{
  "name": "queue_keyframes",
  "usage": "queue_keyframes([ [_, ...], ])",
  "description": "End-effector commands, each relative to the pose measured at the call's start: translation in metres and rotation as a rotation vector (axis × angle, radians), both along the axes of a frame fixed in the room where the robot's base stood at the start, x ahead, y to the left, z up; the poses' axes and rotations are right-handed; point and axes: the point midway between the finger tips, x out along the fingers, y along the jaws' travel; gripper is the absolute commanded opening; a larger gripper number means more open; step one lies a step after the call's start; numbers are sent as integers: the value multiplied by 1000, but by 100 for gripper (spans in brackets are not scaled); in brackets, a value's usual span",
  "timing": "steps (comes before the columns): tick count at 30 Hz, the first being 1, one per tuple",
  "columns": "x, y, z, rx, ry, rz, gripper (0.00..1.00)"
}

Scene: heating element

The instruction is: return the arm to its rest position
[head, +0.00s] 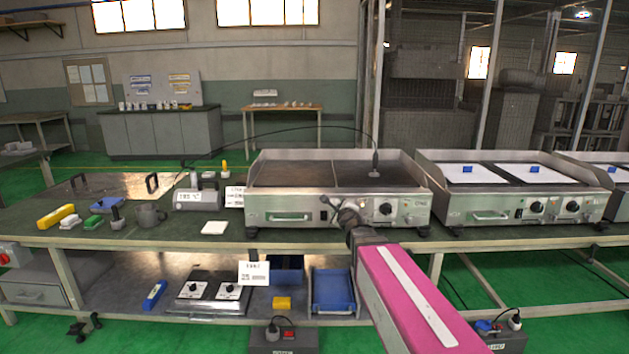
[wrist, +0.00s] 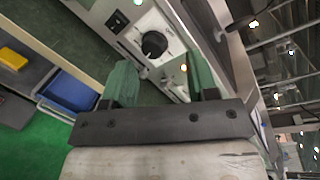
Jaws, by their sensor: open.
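My arm reaches up from the lower right in the head view, its pink link in front of the bench. My gripper (head: 348,213) is at the front of the nearest griddle (head: 296,174), by its control panel; its fingers are small and hard to make out there. In the wrist view my gripper (wrist: 160,80) shows two green fingers spread apart with nothing between them. Past the fingertips are the griddle's black knob (wrist: 154,44) and steel front panel. I cannot tell whether a finger touches the panel.
A second griddle (head: 511,190) stands to the right with blue blocks on white sheets. Tools and a meter (head: 197,198) lie on the bench left. A blue bin (head: 333,291) and a twin-knob unit (head: 208,290) sit on the lower shelf. Green floor is in front.

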Motion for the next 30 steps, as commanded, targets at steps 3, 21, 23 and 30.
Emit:
queue_keyframes([
  [3, -28, 6, -50, -342, 106, 213, 53],
  [21, -236, -83, -237, -1453, 659, 1473, 53],
  [23, -244, -89, -240, -1471, 681, 1528, 53],
  [30, -251, -95, -242, -1484, 699, 1579, 53],
])
